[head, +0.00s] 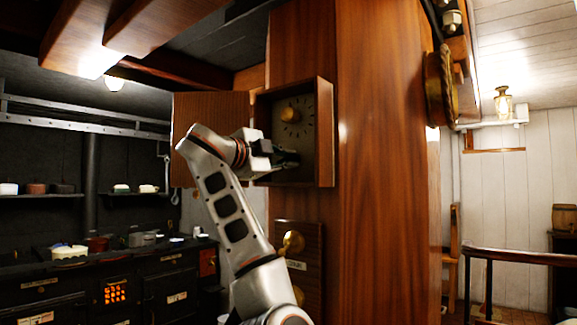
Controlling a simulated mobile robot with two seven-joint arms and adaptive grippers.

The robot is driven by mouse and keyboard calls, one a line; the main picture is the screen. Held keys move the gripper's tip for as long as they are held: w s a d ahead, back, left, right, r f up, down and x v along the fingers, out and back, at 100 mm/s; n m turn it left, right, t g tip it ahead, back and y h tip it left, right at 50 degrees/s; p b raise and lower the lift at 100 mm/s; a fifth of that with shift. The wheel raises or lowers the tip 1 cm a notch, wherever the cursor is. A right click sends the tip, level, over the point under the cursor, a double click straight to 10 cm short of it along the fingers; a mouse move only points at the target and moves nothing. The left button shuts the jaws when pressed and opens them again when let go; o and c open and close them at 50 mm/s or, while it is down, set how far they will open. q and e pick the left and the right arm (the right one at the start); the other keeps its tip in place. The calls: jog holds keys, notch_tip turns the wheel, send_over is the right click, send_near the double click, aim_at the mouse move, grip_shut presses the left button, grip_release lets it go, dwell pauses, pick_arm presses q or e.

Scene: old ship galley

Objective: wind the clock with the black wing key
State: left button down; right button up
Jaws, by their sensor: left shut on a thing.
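The clock (325,145) is a wooden case on the wooden column, with its door (210,110) swung open to the left. My left gripper (290,159) reaches into the case from the left, at the lower part of the dial. It is shut on a small dark thing, the black wing key, which is hard to tell from the dark fingers. I cannot tell whether the key touches the dial. My right gripper is not in view.
Below the clock is a wooden panel (312,255) with brass knobs. At the left stands a black stove (130,275) with pots, and shelves (40,195) behind. A wooden rail (520,256) runs at the right. The case walls and open door leave little room around my gripper.

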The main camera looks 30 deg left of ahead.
pick_arm(q)
jog(key=m, duration=0.1)
jog(key=m+b, duration=0.1)
jog(key=m, duration=0.1)
jog(key=shift+f+m, duration=0.2)
jog(key=shift+m, duration=1.1)
jog(key=m+b, duration=0.1)
jog(key=m, duration=0.2)
jog(key=shift+m, duration=0.3)
jog(key=m, duration=0.2)
jog(key=shift+m, duration=0.3)
jog(key=m, duration=0.2)
jog(key=shift+f+m, duration=0.1)
jog(key=shift+m, duration=0.3)
jog(key=m, duration=0.4)
jog(key=shift+m+b, duration=0.3)
jog(key=m, duration=0.4)
jog(key=shift+a, duration=0.1)
jog(key=shift+m, duration=1.5)
